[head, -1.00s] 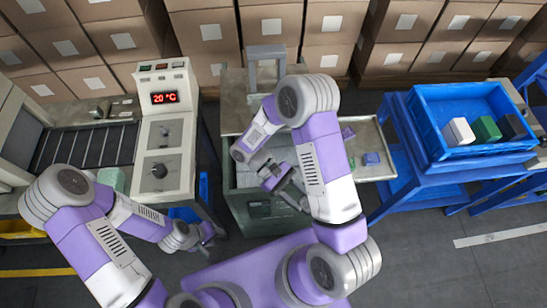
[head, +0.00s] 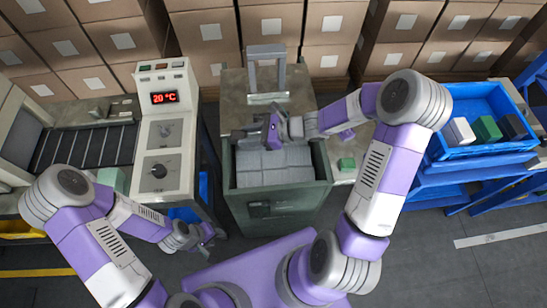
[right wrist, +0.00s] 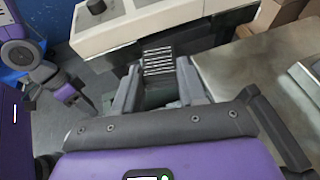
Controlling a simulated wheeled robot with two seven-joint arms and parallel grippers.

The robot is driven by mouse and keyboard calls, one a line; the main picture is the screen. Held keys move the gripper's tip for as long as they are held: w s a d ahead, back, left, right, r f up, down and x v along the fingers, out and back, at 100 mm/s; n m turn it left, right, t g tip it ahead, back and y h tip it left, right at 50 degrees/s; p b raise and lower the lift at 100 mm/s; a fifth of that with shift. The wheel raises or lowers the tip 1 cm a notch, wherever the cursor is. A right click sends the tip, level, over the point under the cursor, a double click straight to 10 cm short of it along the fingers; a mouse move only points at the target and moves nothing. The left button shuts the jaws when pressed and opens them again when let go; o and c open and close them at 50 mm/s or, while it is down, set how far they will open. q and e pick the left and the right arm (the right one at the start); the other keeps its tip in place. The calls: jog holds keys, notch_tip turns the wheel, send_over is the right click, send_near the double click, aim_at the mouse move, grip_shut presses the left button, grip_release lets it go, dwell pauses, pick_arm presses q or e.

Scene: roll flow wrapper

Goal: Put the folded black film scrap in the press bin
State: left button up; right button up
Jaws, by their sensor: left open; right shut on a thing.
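My right gripper (head: 242,132) is over the back left part of the press bin. In the right wrist view its fingers (right wrist: 157,88) are shut on a dark piece with pale stripes, the folded black film scrap (right wrist: 158,61). In the head view the scrap is too small to make out. The press bin (head: 277,200) is a dark green box, open at the top, with grey folded layers inside. A grey press frame (head: 266,54) stands behind it. My left gripper (head: 206,243) is open and empty, low to the left of the bin.
A white control box (head: 165,130) reading 20 °C and a roller conveyor (head: 85,147) stand left. A blue tray (head: 465,152) with white, green and black blocks stands right. A small green block (head: 346,163) lies on the side shelf. Cardboard boxes (head: 210,32) line the back.

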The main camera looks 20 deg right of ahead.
aim_at(257, 162)
jog(key=shift+m+t+h, duration=0.5)
jog(key=shift+m+t, duration=0.4)
jog(key=f+b, duration=0.2)
jog(key=f, duration=0.4)
jog(key=w+d+f+b, duration=0.1)
jog(key=f+b, duration=0.1)
jog(key=f, duration=0.4)
jog(key=w+d+f+b, duration=0.1)
jog(key=f+b, duration=0.1)
jog(key=f, duration=0.4)
jog(key=shift+f, duration=0.15)
jog(key=shift+f+b, duration=0.45)
jog(key=shift+b, duration=0.15)
jog(key=shift+f, duration=0.1)
jog(key=o, duration=1)
